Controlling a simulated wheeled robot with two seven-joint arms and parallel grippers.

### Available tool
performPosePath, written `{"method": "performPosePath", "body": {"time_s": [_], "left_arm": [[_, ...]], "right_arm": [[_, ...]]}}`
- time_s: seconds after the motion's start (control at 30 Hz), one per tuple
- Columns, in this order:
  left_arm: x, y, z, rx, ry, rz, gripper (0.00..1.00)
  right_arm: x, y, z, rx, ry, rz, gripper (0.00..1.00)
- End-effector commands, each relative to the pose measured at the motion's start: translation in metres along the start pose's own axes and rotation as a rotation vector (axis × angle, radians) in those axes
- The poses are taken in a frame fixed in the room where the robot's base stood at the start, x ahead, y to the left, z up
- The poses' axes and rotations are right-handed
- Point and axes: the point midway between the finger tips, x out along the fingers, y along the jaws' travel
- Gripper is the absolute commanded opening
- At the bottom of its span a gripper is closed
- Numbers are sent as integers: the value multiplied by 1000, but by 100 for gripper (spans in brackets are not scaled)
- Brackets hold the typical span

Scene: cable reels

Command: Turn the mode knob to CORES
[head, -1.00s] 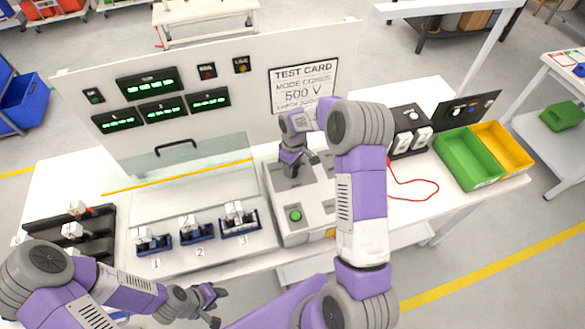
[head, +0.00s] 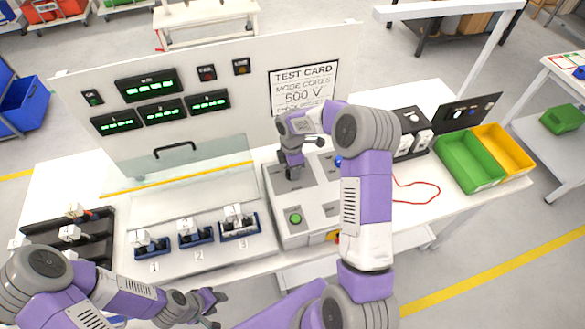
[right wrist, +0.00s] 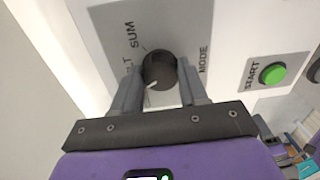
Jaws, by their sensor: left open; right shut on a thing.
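The mode knob (right wrist: 158,70) is a round black knob with a white pointer mark, on a grey patch lettered MODE and SUM. Another label is partly covered by a finger; I read no CORES label there. The white pointer faces the lower left of the right wrist view. My right gripper (right wrist: 160,82) is shut on the knob, one finger on each side. In the head view my right gripper (head: 292,172) reaches down onto the light grey control box (head: 272,238), hiding the knob. My left gripper (head: 212,306) is open and empty in front of the bench.
A green START button (right wrist: 272,73) sits right of the knob; it also shows in the head view (head: 295,218). The test card (head: 303,90) reads MODE CORES, 500 V. Numbered blue holders (head: 196,240) stand left of the box. Green (head: 470,165) and yellow bins stand right.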

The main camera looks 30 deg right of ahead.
Motion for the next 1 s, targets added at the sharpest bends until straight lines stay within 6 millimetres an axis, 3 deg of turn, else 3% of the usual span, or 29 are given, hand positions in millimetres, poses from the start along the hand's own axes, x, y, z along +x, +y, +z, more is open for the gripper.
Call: {"method": "performPosePath", "body": {"time_s": [0.5,1.0], "left_arm": [[-7,2,0,0,0,0,43],[-9,3,0,0,0,0,43]], "right_arm": [[-1,1,0,-421,-16,1,12],[-1,2,-1,-563,-22,1,12]]}}
